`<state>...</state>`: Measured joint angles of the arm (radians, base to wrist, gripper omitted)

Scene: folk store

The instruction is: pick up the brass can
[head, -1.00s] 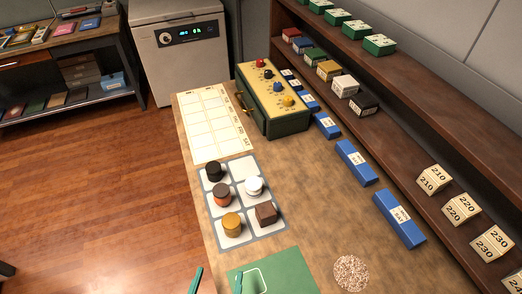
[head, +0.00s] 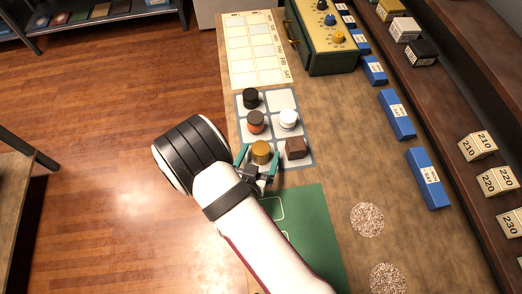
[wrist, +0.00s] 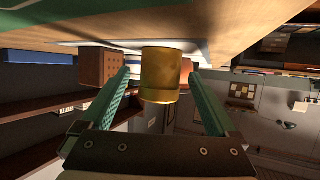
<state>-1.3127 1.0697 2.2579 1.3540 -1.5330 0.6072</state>
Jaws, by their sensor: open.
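The brass can (head: 261,151) is a short gold cylinder standing in the near left cell of a grey tray (head: 239,111) with pale cells. My gripper (head: 259,159) is open at the can, with one teal finger on each side of it in the head view. In the wrist view the brass can (wrist: 162,74) shows between the two open teal fingers (wrist: 163,82), upside down in the picture. Gaps show between the can and both fingers, so I cannot see it gripped. A brown box-like piece (head: 297,148) stands in the cell just right of the can.
A black can (head: 251,98), a dark-topped orange can (head: 256,121) and a white can (head: 288,119) stand in the farther cells. A green mat (head: 312,220) lies in front of the tray. Blue boxes (head: 397,115) and a shelf line the right.

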